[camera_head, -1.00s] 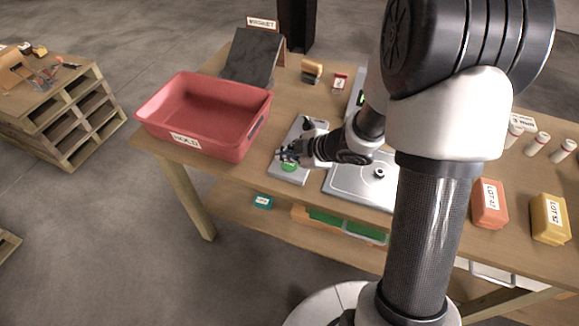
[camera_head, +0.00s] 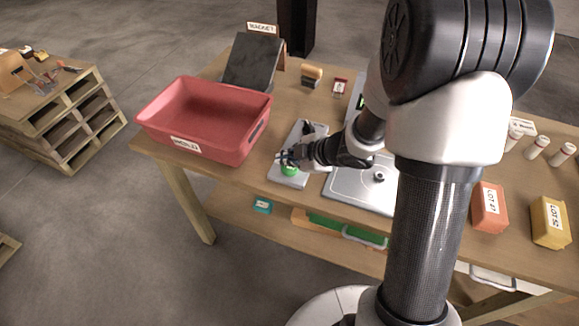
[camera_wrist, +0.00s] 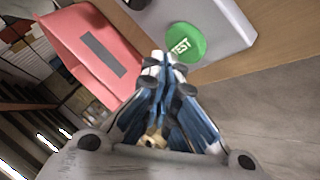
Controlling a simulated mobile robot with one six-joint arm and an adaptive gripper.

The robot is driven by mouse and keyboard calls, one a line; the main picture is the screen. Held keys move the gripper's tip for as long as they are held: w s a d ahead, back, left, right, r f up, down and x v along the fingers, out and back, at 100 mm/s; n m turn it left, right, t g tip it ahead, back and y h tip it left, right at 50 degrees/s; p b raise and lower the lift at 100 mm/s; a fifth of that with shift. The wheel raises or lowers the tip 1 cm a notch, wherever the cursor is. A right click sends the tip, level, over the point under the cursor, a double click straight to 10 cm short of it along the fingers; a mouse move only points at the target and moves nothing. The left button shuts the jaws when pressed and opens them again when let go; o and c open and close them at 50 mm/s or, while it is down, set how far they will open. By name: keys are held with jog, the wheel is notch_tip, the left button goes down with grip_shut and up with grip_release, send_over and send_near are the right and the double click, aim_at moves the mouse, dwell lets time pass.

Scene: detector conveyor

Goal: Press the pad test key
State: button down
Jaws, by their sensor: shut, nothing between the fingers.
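The pad test key is a round green button marked TEST (camera_wrist: 185,42) on a grey panel (camera_wrist: 222,22) in the wrist view. In the head view the green key (camera_head: 289,170) shows at the front end of the grey panel (camera_head: 284,179), on the table. My gripper (camera_head: 284,157) is shut and empty, just above and beside the key. In the wrist view my gripper (camera_wrist: 160,62) has its closed fingertips beside the lower left edge of the key. I cannot tell whether they touch it.
A red bin (camera_head: 205,112) stands left of the panel and close to my gripper. A silver plate (camera_head: 352,192) lies to the right. A dark sloped slab (camera_head: 254,62) stands behind. Orange (camera_head: 489,207) and yellow (camera_head: 550,222) boxes sit further right.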

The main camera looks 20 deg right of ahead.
aim_at(288, 170)
jog(key=shift+f, duration=0.1)
jog(key=shift+f, duration=0.3)
jog(key=shift+f+b, duration=0.45)
jog(key=shift+b, duration=0.1)
dwell(0.7)
jog(key=shift+r, duration=0.1)
jog(key=shift+r+p, duration=0.8)
jog(key=shift+p, duration=0.15)
notch_tip(288, 170, up, 5)
jog(key=p, duration=0.5)
dwell(0.6)
